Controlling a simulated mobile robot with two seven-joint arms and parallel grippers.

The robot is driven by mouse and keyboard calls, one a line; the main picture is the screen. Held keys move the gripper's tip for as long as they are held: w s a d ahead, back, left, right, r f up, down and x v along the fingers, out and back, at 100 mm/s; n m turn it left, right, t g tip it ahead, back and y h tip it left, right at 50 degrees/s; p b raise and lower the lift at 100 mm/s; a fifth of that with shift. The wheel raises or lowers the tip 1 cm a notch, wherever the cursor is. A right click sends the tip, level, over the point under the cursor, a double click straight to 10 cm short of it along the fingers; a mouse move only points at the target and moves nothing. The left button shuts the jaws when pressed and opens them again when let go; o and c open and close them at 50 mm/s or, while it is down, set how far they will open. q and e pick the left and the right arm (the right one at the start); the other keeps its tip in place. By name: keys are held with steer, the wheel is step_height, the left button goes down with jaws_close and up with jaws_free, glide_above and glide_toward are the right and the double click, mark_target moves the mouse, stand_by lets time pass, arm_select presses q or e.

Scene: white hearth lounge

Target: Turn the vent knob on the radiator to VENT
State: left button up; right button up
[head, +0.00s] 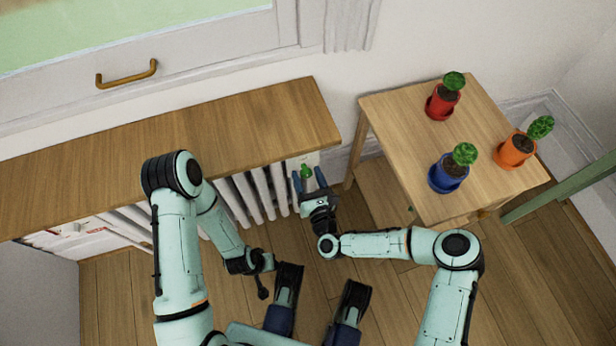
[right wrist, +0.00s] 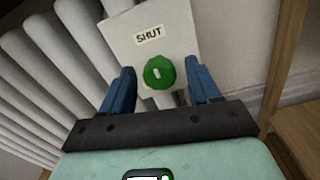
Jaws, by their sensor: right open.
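The green vent knob (right wrist: 159,73) sits on a pale plate (right wrist: 184,30) at the radiator's end. A SHUT label (right wrist: 149,34) is above it, and the knob's small white mark points roughly up toward that label. No VENT label is visible. My right gripper (right wrist: 160,76) is open, with a blue finger on each side of the knob and a visible gap to each. In the head view the knob (head: 306,171) shows just beyond the right gripper's (head: 314,181) fingertips. My left gripper (head: 264,276) hangs low in front of the radiator, too small to read its jaws.
The white radiator (head: 245,198) stands under a wooden shelf (head: 240,125). A small wooden table (head: 400,135) to the right holds a red pot (head: 441,103), a blue pot (head: 447,176) and an orange pot (head: 515,151). Wooden floor lies below.

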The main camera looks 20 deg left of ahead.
steer(key=c, duration=1)
steer(key=shift+c, duration=0.2)
